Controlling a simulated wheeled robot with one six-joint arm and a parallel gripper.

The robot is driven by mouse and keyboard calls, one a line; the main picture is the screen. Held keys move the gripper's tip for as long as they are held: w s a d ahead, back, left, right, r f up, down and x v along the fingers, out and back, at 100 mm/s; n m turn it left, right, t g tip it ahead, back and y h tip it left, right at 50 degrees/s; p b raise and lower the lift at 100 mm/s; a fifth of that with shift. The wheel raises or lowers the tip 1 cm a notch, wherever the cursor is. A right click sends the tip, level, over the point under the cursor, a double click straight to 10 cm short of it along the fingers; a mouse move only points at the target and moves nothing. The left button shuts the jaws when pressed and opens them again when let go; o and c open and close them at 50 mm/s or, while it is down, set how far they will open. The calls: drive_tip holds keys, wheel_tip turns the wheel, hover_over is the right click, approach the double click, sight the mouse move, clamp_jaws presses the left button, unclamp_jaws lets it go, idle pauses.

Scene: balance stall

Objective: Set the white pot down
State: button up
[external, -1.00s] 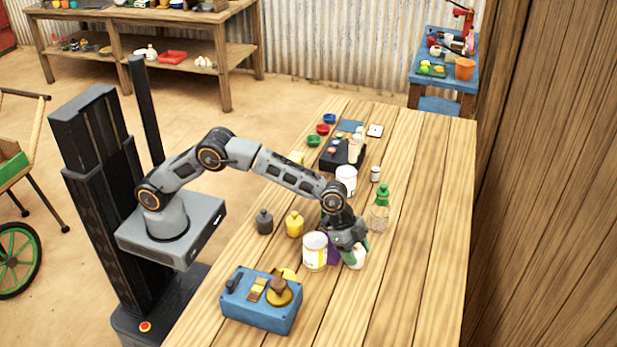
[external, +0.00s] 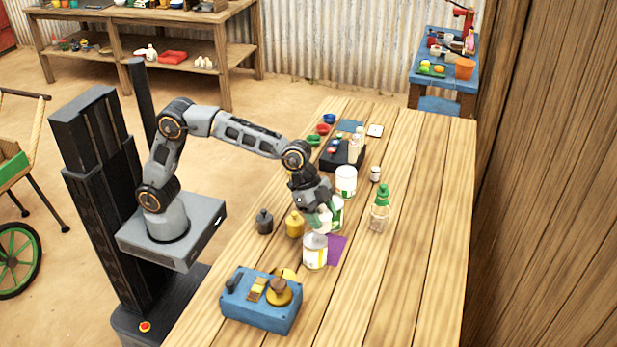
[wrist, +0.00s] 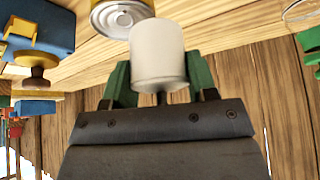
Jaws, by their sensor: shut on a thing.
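The white pot (wrist: 158,52) is between the two green fingers of my gripper (wrist: 160,85) in the wrist view. My gripper (external: 325,216) is shut on it. In the external view, the pot (external: 322,222) is partly hidden by my gripper. It appears held above the table, just behind a white and yellow can (external: 315,253). That can also shows beyond the pot in the wrist view (wrist: 120,14).
A purple square (external: 338,250) lies bare beside the can. A yellow weight (external: 295,224) and a dark weight (external: 264,222) stand to the left. A blue box (external: 260,304) is in front, a green-capped bottle (external: 380,212) to the right. The table's right side (external: 420,250) is clear.

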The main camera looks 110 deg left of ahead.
drive_tip(key=a+r+n+y+p, duration=0.3)
drive_tip(key=a+n+p, duration=0.55)
drive_tip(key=a, duration=1.35)
drive_tip(key=shift+n+y, duration=0.35)
drive_tip(key=shift+y, duration=0.45)
drive_tip(key=w+a+f+p, duration=0.1)
drive_tip(key=w+f, duration=0.2)
drive_tip(key=w, duration=0.1)
drive_tip(key=w+a+f, duration=0.2)
drive_tip(key=w+f, duration=0.1)
drive_tip(key=w, duration=0.1)
drive_tip(key=w+a+f+p, duration=0.1)
drive_tip(key=w+a+f, duration=0.1)
drive_tip(key=w+f, duration=0.2)
drive_tip(key=shift+w+p, duration=0.35)
drive_tip(key=shift+w+f, duration=0.25)
drive_tip(key=shift+f, duration=1.7)
drive_tip(key=shift+f, duration=0.15)
